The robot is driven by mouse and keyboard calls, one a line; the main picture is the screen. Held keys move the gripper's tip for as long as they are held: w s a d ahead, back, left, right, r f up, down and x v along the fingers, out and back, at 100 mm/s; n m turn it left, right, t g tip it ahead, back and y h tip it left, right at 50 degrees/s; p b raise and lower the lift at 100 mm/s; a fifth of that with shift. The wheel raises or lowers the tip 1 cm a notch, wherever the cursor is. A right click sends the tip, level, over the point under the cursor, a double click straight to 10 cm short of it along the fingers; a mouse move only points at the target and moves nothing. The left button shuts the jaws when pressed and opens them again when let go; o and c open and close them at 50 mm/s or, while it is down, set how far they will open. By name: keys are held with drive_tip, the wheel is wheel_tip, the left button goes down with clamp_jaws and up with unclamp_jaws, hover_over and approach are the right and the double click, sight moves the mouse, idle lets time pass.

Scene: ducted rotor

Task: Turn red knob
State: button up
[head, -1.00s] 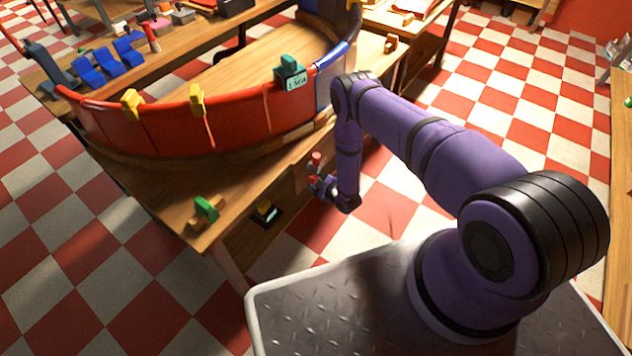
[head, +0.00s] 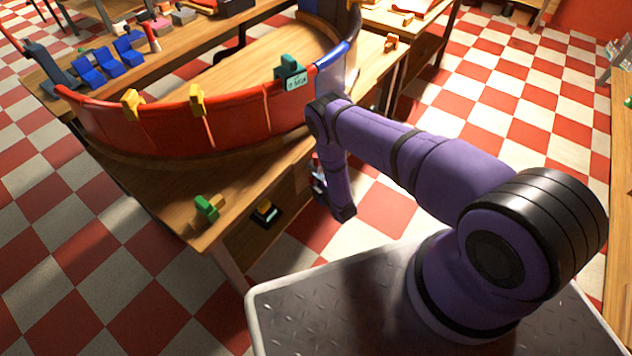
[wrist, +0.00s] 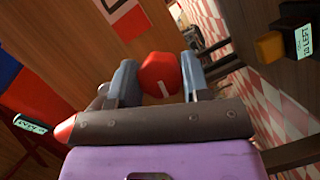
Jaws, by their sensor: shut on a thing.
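The red knob (wrist: 160,76) shows in the wrist view, with a white mark on its face. My gripper (wrist: 158,82) has one grey finger on each side of the knob and is shut on it. In the head view my gripper (head: 318,180) is at the front side of the wooden table, mostly hidden behind my purple wrist. The knob cannot be made out in the head view.
A curved red wall (head: 165,128) with yellow clips and a teal labelled block (head: 291,72) stands on the table (head: 150,195). A green block (head: 207,206) lies near the table corner. A dark box with a yellow block (head: 265,213) is on the table's front side. Open checkered floor lies to the right.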

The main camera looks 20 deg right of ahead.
idle(0.3)
drive_tip(key=o, duration=0.9)
drive_tip(key=shift+s, duration=0.1)
drive_tip(key=v, duration=1)
drive_tip(key=shift+s+d, duration=0.1)
drive_tip(key=shift+s, duration=0.25)
